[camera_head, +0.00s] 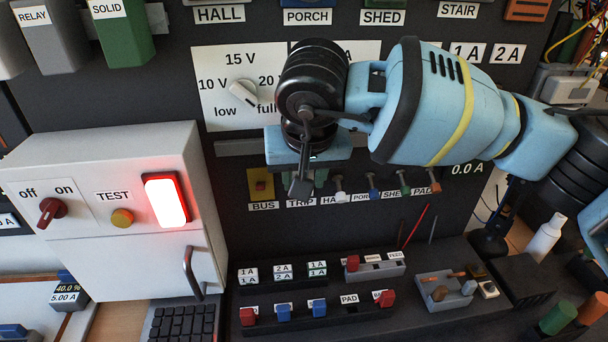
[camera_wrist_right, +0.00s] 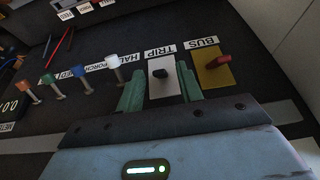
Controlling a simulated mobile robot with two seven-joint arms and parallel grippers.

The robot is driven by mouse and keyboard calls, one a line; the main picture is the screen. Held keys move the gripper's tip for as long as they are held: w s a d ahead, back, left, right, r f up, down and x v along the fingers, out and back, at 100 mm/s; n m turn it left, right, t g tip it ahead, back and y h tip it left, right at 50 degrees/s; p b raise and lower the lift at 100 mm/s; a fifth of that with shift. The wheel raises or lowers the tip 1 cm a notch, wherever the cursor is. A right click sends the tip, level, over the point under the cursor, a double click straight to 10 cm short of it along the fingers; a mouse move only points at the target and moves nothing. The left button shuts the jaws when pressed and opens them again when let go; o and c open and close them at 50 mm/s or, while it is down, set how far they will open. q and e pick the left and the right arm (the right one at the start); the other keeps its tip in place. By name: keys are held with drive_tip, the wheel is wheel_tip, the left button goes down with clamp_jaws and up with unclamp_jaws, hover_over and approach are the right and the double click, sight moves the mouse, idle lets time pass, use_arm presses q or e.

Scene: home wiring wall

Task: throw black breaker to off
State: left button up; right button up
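The black breaker is the black lever (camera_wrist_right: 160,74) on a pale plate labelled TRIP in the right wrist view. Its lever stands between the two green fingers of my right gripper (camera_wrist_right: 160,84). The fingers are apart, one on each side of the plate, and I see no finger closed on the lever. In the head view my right gripper (camera_head: 303,180) is at the wall panel just above the TRIP label (camera_head: 301,202), and the arm largely hides the breaker there. My left gripper is in neither view.
The yellow BUS plate with its red lever (camera_wrist_right: 218,62) is beside the breaker. On the other side stand the white HALL lever (camera_wrist_right: 112,62) and several coloured levers. A dial (camera_head: 243,93) is above. A grey box with a lit red lamp (camera_head: 166,200) stands left.

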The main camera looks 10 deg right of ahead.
clamp_jaws()
